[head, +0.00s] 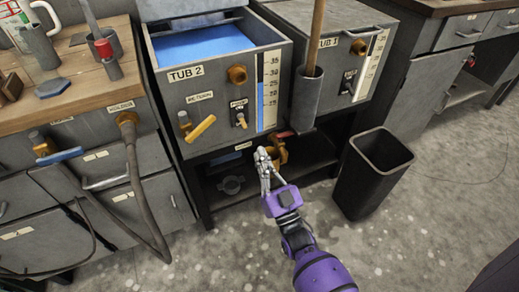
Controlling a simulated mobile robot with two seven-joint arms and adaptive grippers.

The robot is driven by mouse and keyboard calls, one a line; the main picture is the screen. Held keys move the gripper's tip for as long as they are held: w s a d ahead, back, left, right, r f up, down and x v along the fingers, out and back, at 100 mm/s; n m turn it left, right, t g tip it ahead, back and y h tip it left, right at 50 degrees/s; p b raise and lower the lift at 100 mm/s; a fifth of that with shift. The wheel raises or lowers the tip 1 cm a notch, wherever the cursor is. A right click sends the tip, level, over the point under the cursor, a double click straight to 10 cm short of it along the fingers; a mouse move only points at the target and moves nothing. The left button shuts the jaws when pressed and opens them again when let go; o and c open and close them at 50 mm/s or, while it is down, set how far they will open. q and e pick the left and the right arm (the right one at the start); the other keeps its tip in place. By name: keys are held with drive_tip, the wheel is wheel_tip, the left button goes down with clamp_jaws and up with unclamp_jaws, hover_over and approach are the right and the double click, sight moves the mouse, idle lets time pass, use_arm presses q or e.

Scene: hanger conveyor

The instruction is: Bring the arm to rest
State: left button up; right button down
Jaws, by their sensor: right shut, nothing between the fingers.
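My right arm, purple and dark grey, comes in from the bottom right. Its gripper (264,163) is shut and empty, with the fingers pointing up and away towards the front of the tubs. In the picture it overlaps the dark lower shelf and lies just left of a brass-coloured fitting (281,152) under the tubs; I cannot tell whether they touch. My left gripper is not in view.
Tub 2 (204,98) holds blue liquid; tub 1 (362,50) stands right of it. A black bin (365,180) stands on the floor right of my gripper. A wooden-topped workbench (60,98) with a hose (140,190) is at left. Open floor lies in front.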

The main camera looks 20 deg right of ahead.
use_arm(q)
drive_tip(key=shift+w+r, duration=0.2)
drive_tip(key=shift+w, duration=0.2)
use_arm(e)
drive_tip(key=shift+s+f, duration=0.1)
drive_tip(key=shift+f, duration=0.1)
drive_tip(key=shift+f, duration=0.1)
